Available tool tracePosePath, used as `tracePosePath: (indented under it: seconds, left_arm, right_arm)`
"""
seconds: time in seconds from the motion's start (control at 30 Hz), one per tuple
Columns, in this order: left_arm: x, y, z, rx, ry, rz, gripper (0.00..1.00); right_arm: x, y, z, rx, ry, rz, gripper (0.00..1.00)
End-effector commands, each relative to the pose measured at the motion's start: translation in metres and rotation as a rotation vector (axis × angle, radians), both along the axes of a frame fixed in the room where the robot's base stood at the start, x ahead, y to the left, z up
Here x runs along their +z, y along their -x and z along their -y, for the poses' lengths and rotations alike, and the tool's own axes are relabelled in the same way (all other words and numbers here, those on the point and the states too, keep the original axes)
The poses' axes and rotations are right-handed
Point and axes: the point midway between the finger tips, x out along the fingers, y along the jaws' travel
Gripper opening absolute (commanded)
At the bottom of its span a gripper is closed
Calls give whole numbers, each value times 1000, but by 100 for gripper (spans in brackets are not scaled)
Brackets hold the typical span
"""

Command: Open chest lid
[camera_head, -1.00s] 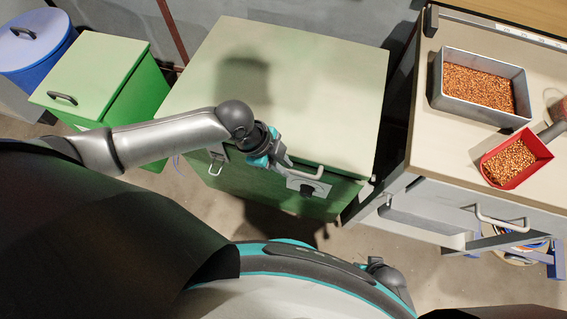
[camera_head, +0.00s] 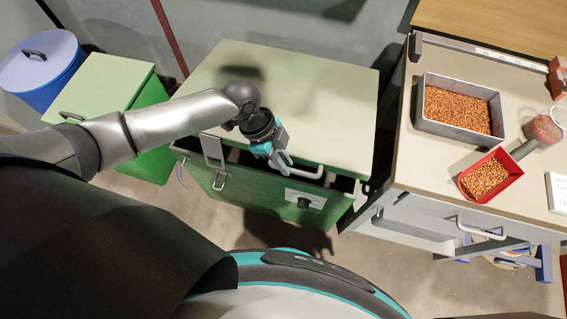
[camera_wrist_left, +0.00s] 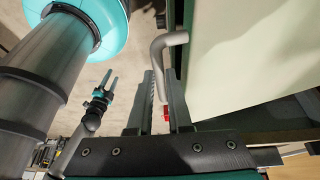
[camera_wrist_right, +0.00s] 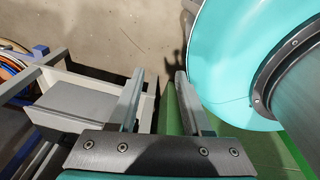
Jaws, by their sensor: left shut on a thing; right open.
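The green chest (camera_head: 255,193) stands in the middle with a pale green lid (camera_head: 310,100). The lid's front edge is lifted a little, and a dark gap shows between it and the chest front. My left gripper (camera_head: 284,164) is shut on the grey bar handle (camera_head: 309,174) at the lid's front edge. In the left wrist view the handle (camera_wrist_left: 168,40) runs down between the fingers, which hide part of it. A metal hasp (camera_head: 212,151) hangs from the lid at left.
A bench (camera_head: 405,160) stands close on the right, with a metal tray (camera_head: 428,122) of copper granules and a red scoop (camera_head: 508,181). A smaller green bin (camera_head: 108,82) and a blue drum (camera_head: 62,72) stand at left. The wall is close behind the chest.

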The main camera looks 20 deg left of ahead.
Motion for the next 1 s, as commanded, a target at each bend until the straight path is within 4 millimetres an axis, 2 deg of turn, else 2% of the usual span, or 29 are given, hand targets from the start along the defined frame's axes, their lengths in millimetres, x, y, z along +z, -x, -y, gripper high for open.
tracePosePath:
  seconds: [0.1, 0.27, 0.43, 0.67, 1.0]
  left_arm:
    - [18, -9, -2, 5, -2, -2, 0]
    - [40, -18, -2, 4, -1, -10, 0]
    - [70, -31, -2, 6, 0, -7, 0]
    - [113, -56, -1, 9, 1, -3, 0]
    - [156, -87, -2, 9, 2, -5, 0]
  right_arm:
    - [12, 10, -11, 1, -13, -17, 50]
    - [28, 15, -12, 5, -14, -26, 50]
    - [49, 20, -14, 7, -16, -36, 50]
    - [74, 39, -28, 9, -33, -68, 50]
    - [94, 36, -31, 10, -37, -63, 50]
